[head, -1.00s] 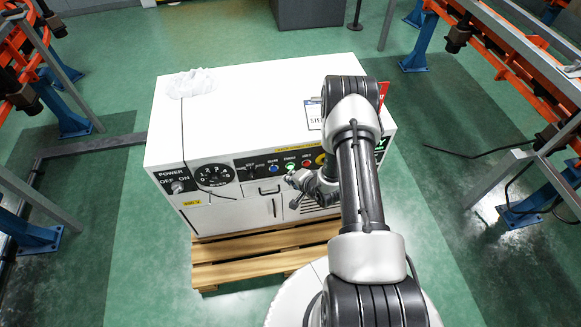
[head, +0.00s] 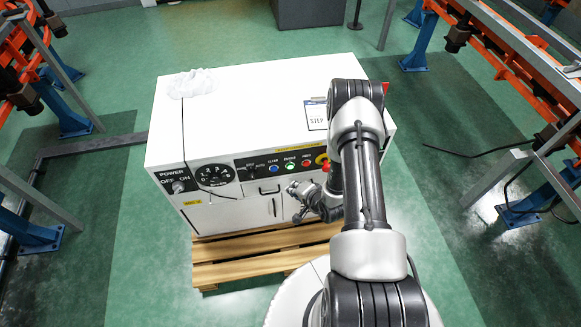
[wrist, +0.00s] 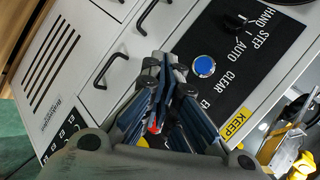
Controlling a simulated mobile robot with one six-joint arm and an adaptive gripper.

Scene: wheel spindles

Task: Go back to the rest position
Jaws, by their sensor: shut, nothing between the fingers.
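My gripper (head: 294,200) hangs in front of the white control cabinet (head: 250,95), below its black button strip. In the wrist view my gripper (wrist: 164,68) is shut, with its fingertips together and nothing between them. Behind the fingers show the cabinet's blue button (wrist: 204,66), the HAND/STEP/AUTO selector and a black door handle (wrist: 112,70). The fingers look apart from the panel, though the exact gap is hard to tell. My arm hides part of the cabinet's right end in the head view.
The cabinet stands on a wooden pallet (head: 220,272). A crumpled white cloth (head: 190,84) and a STEP sign (head: 316,115) are on its top. Orange and blue racks (head: 520,60) flank it.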

